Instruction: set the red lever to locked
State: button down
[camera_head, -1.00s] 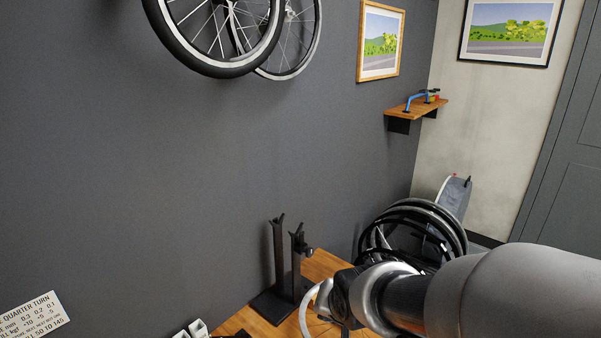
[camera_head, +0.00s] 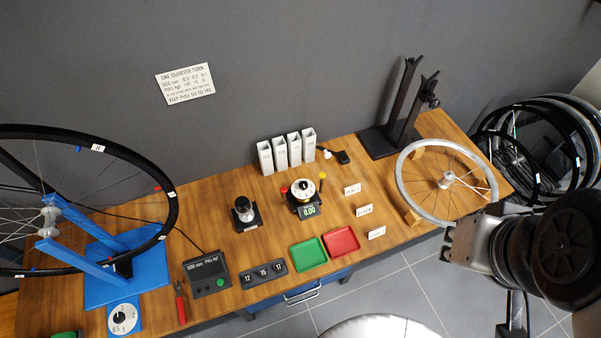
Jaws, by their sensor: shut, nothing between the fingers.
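A small gauge with a round white dial and a green readout reading 0.00 (camera_head: 304,191) stands on the wooden bench. A small red end (camera_head: 284,190) shows at its left side and a yellow one at its right. The red end may be the red lever, but its shape and any locked marking are too small to tell. My gripper (camera_head: 448,250) is at the right, shut and empty, in front of the bench's right end and well apart from the gauge. Its fingers are partly hard to make out.
A spoked wheel (camera_head: 404,188) lies at the bench's right end beside a black stand (camera_head: 392,140). Green (camera_head: 309,254) and red (camera_head: 341,242) trays lie in front of the gauge. White holders (camera_head: 280,152) stand behind. A blue truing stand (camera_head: 112,280) holds a wheel at left.

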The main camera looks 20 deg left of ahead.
aim_at(284, 190)
jog(key=u, duration=0.95)
